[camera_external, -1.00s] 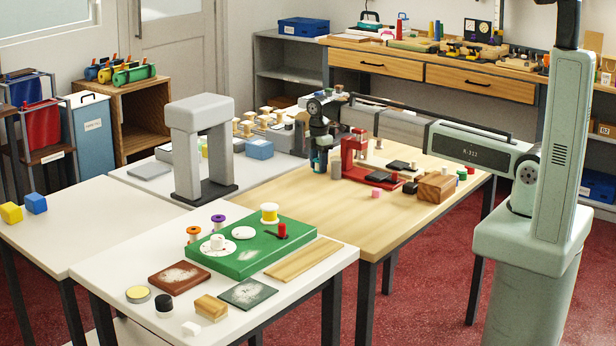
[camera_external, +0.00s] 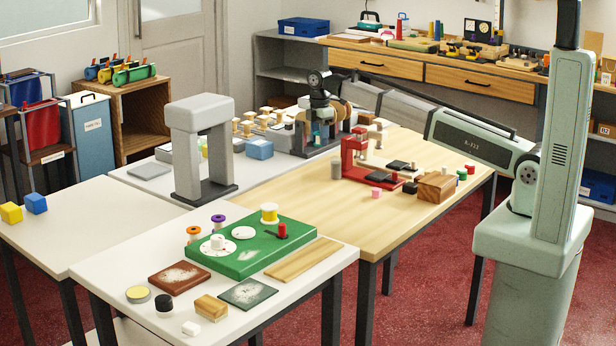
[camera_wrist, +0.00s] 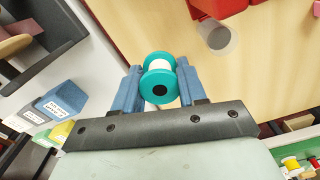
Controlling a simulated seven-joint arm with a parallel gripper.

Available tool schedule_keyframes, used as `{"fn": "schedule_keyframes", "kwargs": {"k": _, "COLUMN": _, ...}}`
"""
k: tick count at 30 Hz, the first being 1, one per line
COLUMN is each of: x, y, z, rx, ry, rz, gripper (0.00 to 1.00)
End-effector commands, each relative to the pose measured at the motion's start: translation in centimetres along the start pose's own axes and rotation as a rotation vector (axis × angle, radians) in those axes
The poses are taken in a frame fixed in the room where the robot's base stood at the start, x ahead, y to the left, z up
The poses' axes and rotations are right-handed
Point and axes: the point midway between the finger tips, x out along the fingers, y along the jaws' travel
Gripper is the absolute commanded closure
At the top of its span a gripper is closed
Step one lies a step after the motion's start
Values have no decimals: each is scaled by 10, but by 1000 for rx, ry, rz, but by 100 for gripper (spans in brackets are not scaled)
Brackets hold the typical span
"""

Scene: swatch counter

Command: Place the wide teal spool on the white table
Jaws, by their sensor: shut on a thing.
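The wide teal spool (camera_wrist: 159,78) has teal flanges and a pale middle. In the wrist view it sits between the two blue fingers of my gripper (camera_wrist: 159,84), which is shut on it. White tabletops stand at the front (camera_external: 95,262), at the left (camera_external: 110,215) and at the back left under a grey arch (camera_external: 160,187).
The front white table carries a green board (camera_external: 250,255), small spools, plates and blocks. The grey arch (camera_external: 203,140) and a blue bin (camera_external: 259,149) stand on the back left table. A red stand (camera_external: 355,160) is on the wooden table (camera_external: 290,200). The left tabletop is mostly clear.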

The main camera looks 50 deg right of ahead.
Motion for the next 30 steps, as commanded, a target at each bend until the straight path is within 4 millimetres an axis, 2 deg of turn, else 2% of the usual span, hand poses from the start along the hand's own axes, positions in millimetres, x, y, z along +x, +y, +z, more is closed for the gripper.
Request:
{"fn": "schedule_keyframes", "kwargs": {"k": 5, "x": -8, "y": -28, "z": 4, "rx": 139, "ry": 2, "rz": 4, "gripper": 88}}
{"fn": "schedule_keyframes", "kwargs": {"k": 12, "x": -14, "y": -74, "z": 11, "rx": 434, "ry": 5, "rz": 8, "gripper": 88}}
{"fn": "schedule_keyframes", "kwargs": {"k": 30, "x": -23, "y": -163, "z": 28, "rx": 1024, "ry": 16, "rz": 14, "gripper": 88}}
